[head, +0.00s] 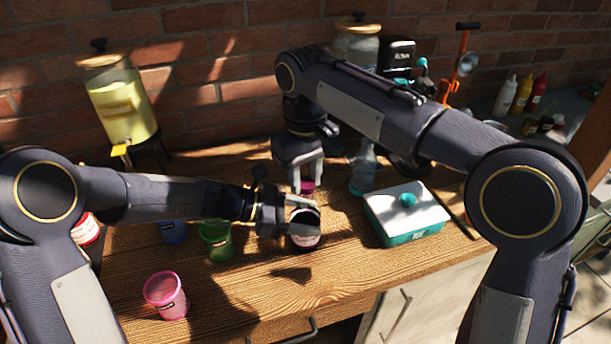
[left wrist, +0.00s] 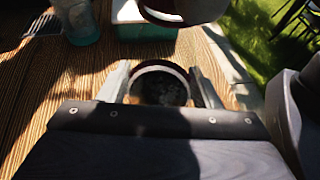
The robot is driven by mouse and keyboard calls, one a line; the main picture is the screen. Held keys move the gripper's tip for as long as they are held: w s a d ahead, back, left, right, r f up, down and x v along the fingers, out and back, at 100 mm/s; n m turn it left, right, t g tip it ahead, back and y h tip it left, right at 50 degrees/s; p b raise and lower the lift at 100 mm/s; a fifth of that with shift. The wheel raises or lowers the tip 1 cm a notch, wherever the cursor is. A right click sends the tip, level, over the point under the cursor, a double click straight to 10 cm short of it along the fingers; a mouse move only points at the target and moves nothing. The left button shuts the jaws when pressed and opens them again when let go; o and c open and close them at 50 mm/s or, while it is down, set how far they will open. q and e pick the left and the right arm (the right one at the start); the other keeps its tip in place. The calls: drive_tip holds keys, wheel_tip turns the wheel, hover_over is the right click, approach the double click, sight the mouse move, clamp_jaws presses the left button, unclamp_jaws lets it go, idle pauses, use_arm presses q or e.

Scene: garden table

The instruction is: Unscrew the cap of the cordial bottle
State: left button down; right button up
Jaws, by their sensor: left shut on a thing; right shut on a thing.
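The dark cordial bottle (head: 306,240), with a pale label, is at the middle of the wooden table. My left gripper (head: 303,218) is shut around its body from the left. In the left wrist view, a dark round shape with a maroon rim (left wrist: 160,86) sits between the fingers of my left gripper (left wrist: 160,82). My right gripper (head: 306,178) comes down from above and is shut on the magenta cap (head: 307,187). The left gripper covers the part between cap and bottle body, so I cannot tell whether they touch.
A teal box with a white lid (head: 405,210) stands close on the right, and a blue-grey bottle (head: 363,168) stands behind. Green (head: 216,240), blue (head: 173,232) and pink (head: 166,296) cups stand left. A drink dispenser (head: 122,105) is at the back left. The front table is mostly clear.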

drive_tip(key=n, duration=2.4)
drive_tip(key=shift+r, duration=0.25)
drive_tip(key=shift+r, duration=0.9)
